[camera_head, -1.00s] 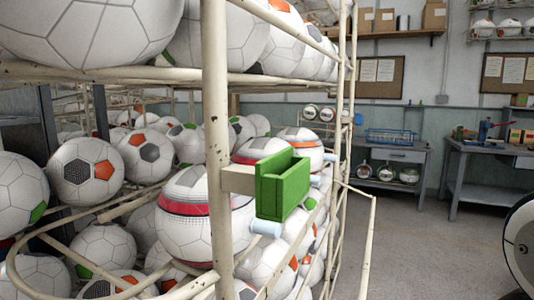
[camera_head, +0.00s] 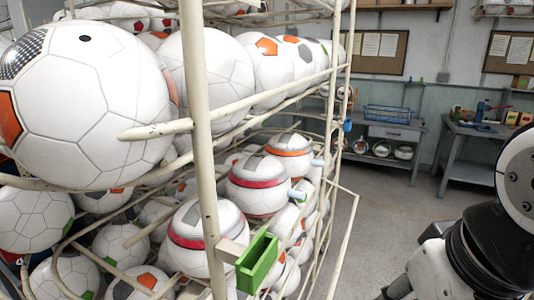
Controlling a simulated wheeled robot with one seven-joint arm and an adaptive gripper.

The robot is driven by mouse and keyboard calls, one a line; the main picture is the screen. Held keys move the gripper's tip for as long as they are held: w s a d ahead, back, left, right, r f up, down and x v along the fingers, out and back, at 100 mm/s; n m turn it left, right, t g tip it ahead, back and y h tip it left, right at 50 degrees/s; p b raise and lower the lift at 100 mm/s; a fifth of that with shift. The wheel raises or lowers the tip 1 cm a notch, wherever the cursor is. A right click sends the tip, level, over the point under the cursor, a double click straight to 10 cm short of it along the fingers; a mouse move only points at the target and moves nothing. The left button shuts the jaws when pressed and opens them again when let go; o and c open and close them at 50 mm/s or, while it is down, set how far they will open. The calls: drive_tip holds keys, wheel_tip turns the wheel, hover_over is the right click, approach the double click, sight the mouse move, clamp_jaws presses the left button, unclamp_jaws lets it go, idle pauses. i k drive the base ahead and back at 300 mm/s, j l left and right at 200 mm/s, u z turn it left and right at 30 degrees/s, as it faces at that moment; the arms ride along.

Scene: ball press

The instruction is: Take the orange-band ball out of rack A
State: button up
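The orange-band ball (camera_head: 287,142) is white and grey with an orange stripe. It sits on the lower level of the rack (camera_head: 203,120), behind two red-band balls as I see it. A light-blue stub (camera_head: 318,162) shows at its right side. The middle ball (camera_head: 258,198) and the nearest ball (camera_head: 199,240) have red bands; the nearest is partly hidden by the rack post. My gripper is not in view; only parts of my arm show at the right edge. I cannot read any rack label.
A green open box (camera_head: 258,262) is fixed to the front post beside the nearest red-band ball. Rack rails and many soccer balls crowd the left. Thin bars stick out on the rack's right side. Grey floor (camera_head: 370,190) is free, with workbenches (camera_head: 385,135) behind.

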sight(293, 151)
drive_tip(key=i+l, duration=1.4)
drive_tip(key=l, duration=0.15)
drive_tip(key=i+l+u, duration=0.1)
drive_tip(key=u, duration=0.35)
drive_tip(key=i+l+u, duration=0.1)
drive_tip(key=u, duration=0.35)
drive_tip(key=l+u, duration=0.45)
drive_tip(key=i+j, duration=0.05)
drive_tip(key=j, duration=0.05)
